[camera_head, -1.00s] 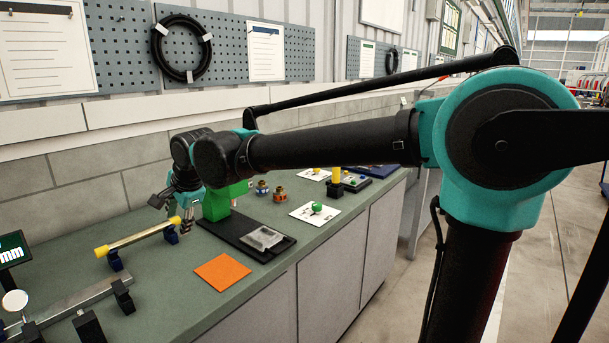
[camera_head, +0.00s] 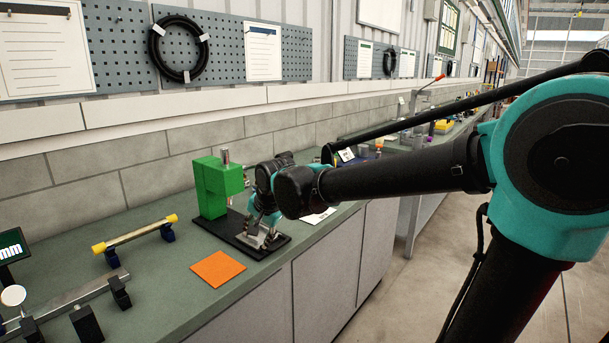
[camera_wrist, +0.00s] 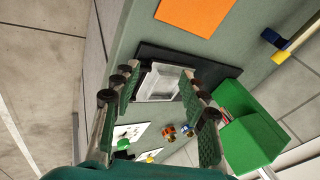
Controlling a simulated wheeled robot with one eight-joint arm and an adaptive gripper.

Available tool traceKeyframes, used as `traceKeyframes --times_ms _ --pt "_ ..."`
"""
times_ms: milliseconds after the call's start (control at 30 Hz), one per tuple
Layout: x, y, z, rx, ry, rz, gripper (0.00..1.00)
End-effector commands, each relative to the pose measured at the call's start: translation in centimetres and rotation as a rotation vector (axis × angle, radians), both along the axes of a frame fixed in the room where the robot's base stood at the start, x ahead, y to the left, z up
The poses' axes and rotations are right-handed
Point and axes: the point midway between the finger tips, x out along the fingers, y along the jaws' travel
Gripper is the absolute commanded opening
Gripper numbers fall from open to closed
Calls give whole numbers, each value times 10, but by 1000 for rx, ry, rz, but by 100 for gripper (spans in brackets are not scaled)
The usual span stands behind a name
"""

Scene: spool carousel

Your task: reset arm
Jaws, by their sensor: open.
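My gripper (camera_head: 258,240) is at the end of my arm, above the front part of the black base plate (camera_head: 282,246) of a green machine (camera_head: 218,188). In the wrist view my gripper (camera_wrist: 160,98) is open, with two green-padded fingers spread apart and nothing between the pads. A grey-white block (camera_wrist: 163,82) on the black plate shows beyond the fingertips. The green machine (camera_wrist: 255,143) is to the right of the fingers in the wrist view. In the head view my gripper hides most of the block.
An orange square (camera_head: 218,268) lies flat on the green bench. A yellow-ended bar (camera_head: 137,234) rests on dark supports at the left. Small orange-brown parts (camera_wrist: 170,133) and white cards (camera_wrist: 130,132) lie past the plate. Clear floor lies right of the bench.

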Motion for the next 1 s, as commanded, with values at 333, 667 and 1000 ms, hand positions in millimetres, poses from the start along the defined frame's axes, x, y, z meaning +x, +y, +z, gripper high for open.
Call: traceKeyframes --times_ms 333,667,1000 --pt "-38 -201 -94 -258 -41 159 44" --pt "-125 -306 -164 -432 -18 326 44" --pt "-137 -315 -172 -449 -14 351 44"
